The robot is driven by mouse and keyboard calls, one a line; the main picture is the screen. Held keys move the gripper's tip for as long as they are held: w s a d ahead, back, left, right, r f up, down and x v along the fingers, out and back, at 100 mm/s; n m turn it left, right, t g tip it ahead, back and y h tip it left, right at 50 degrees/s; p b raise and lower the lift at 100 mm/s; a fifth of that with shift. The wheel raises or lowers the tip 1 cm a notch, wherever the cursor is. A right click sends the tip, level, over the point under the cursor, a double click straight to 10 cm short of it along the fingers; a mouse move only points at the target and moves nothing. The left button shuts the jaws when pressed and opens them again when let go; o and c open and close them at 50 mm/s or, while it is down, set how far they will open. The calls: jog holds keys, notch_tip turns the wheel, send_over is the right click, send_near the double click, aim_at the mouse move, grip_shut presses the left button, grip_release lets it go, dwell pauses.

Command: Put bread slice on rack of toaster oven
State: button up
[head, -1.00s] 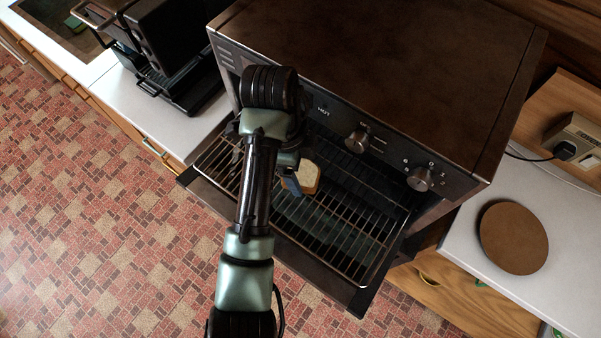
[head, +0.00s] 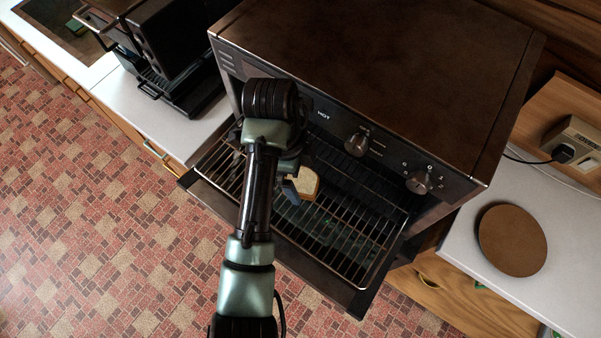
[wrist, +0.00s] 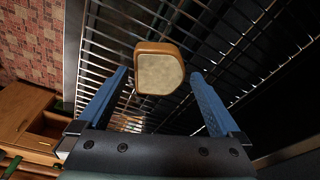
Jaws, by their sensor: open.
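The bread slice (head: 305,183) is pale with a brown crust and is at the wire rack (head: 352,243) of the toaster oven (head: 385,75). The oven door is open and the rack is pulled out over it. In the wrist view the bread slice (wrist: 159,73) appears just beyond and between my blue fingertips, with gaps on both sides. My gripper (wrist: 162,80) is open and not closed on the bread. In the head view my arm hides part of the rack, and my gripper (head: 290,190) shows only partly beside the slice.
A black appliance (head: 170,50) stands on the white counter at the left. A round brown board (head: 513,239) lies on the right counter, near a socket box (head: 575,142) with a plug. The right part of the rack is bare.

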notch_tip(320, 180, up, 11)
jog(key=a+p, duration=0.1)
jog(key=p, duration=0.4)
jog(key=shift+w+a+p, duration=0.15)
jog(key=shift+a+p, duration=0.15)
jog(key=shift+a, duration=0.1)
